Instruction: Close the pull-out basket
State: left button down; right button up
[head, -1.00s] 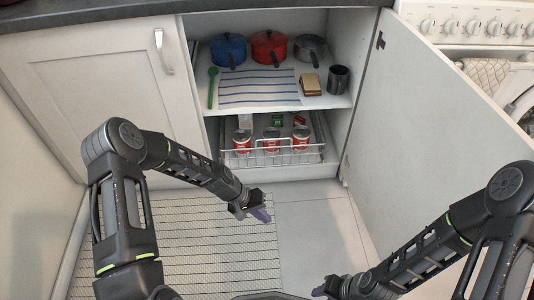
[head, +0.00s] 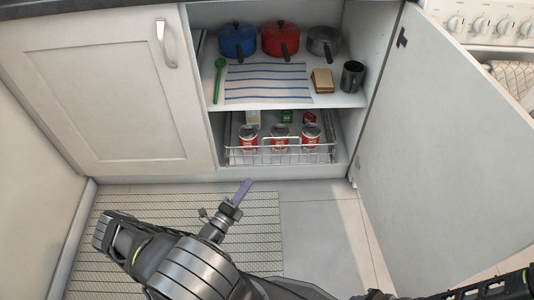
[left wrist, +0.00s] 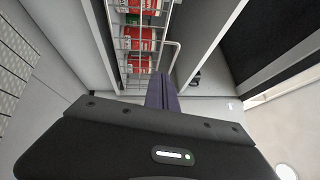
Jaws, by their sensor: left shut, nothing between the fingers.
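The pull-out basket (head: 240,158) is a wire basket on the lower level of the open cabinet, with several red-labelled cans and small boxes in it. Its front handle loop stands up in the middle of the front rail. My left gripper (head: 243,190) is shut and empty, in front of and below the basket's left part, apart from it in the head view. In the left wrist view the shut purple fingers (left wrist: 161,92) point toward the basket's wire front (left wrist: 170,45). My right arm shows at the lower right; its fingers are not clearly seen.
The cabinet door (head: 440,140) stands wide open on the right. A ribbed mat (head: 262,235) lies on the floor, which is clear before the basket.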

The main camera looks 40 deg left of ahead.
pick_arm(q)
jog(key=b, duration=0.2)
send_near(266, 147)
jog(key=w+d, duration=0.3)
jog(key=shift+w+a+r+b, duration=0.25)
jog(key=shift+w+a+b, duration=0.1)
jog(key=shift+w+a, duration=0.4)
jog(key=shift+w+a+r+b, duration=0.2)
jog(key=shift+w+a+b, duration=0.15)
jog(key=shift+w+a, duration=0.4)
jog(key=shift+a, duration=0.15)
